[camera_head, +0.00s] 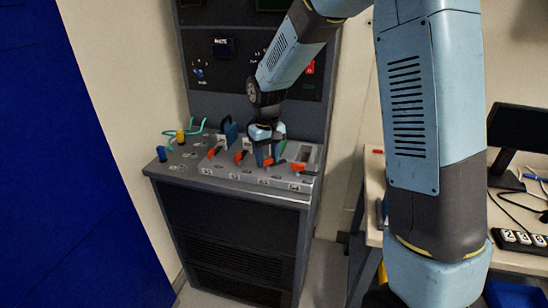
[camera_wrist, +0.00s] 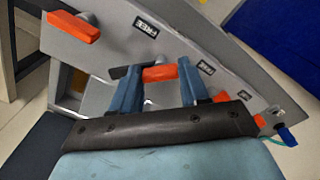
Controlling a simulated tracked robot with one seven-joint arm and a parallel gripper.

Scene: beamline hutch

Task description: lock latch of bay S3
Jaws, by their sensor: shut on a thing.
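The sloped grey panel (camera_head: 228,179) on top of a dark cabinet carries a row of bays with orange latch handles and small labels along the front. The S3 latch (camera_wrist: 160,73) is an orange handle, third from the left in the head view, where my gripper partly covers it. My gripper (camera_wrist: 159,80) is shut on this handle, with one blue finger on each side of it. In the head view my gripper (camera_head: 268,157) comes down from above onto the panel. The label writing is too small to read surely.
The S4 latch (camera_head: 304,169) is just to the right, by an open slot. Other orange latches (camera_head: 214,152) lie to the left. A blue handled block (camera_head: 230,131) stands behind them, with blue and yellow plugs and a teal cable at far left. A desk (camera_head: 512,258) stands right.

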